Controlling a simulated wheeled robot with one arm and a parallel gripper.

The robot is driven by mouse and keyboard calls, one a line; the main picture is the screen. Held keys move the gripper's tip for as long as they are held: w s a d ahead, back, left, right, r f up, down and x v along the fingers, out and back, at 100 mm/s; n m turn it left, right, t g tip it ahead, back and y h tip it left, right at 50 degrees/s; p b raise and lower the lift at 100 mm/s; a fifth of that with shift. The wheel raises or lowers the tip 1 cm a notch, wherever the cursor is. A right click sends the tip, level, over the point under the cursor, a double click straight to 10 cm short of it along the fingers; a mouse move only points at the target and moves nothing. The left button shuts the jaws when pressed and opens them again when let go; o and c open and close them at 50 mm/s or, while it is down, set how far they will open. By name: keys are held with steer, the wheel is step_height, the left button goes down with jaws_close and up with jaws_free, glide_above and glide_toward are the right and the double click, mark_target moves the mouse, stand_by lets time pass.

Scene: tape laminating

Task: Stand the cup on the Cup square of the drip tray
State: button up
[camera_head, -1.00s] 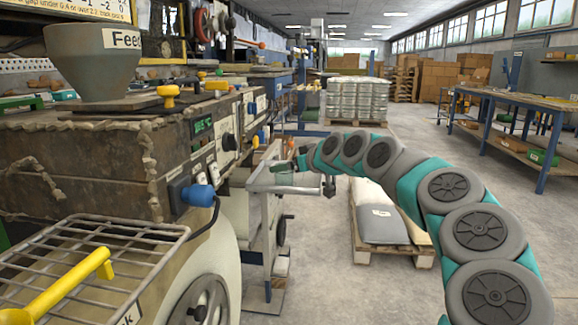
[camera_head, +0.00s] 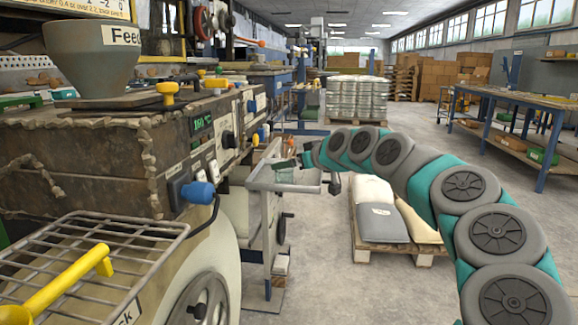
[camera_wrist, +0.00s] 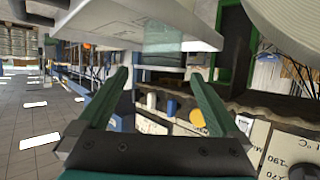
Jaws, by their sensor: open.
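A pale, translucent, greenish cup (camera_head: 284,175) appears at the grey drip tray (camera_head: 258,185), just below my gripper in the head view. In the wrist view, a translucent teal shape that looks like the cup (camera_wrist: 165,38) shows against the pale tray (camera_wrist: 105,20), beyond my fingertips. My gripper (camera_head: 281,164) is small and partly hidden by its own wrist there. In the wrist view my gripper (camera_wrist: 160,75) has its two green fingers wide apart with nothing between them. I cannot read the Cup square, nor tell if the cup stands upright in it.
The machine with its feed hopper (camera_head: 92,68) and blue knob (camera_head: 198,193) fills the left side. A wire rack (camera_head: 95,255) with a yellow handle is at the front left. A pallet of sacks (camera_head: 385,215) stands to the right of the tray.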

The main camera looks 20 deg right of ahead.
steer(key=b+v, duration=0.1)
steer(key=v, duration=0.9)
steer(key=shift+s+a, duration=0.1)
steer(key=s+a+f+n+g+y, duration=0.1)
steer(key=s+a+f+g, duration=0.3)
steer(key=a, duration=0.6)
steer(key=s+a+f+n+g, duration=0.1)
steer(key=s+a+f+g, duration=0.1)
steer(key=s+a+f, duration=0.6)
steer(key=s+a+f+m+g+h, duration=0.1)
steer(key=s+f+g, duration=0.2)
steer(key=s+f, duration=0.3)
steer(key=s+a+f+m+g+h, duration=0.1)
steer(key=s+f+g, duration=0.2)
steer(key=s, duration=0.9)
steer(key=s+a+f+m+g+h, duration=0.1)
steer(key=s+a+f+m+g, duration=0.1)
steer(key=s+f, duration=0.7)
steer(key=shift+s+g+h, duration=0.3)
steer(key=shift+g, duration=0.3)
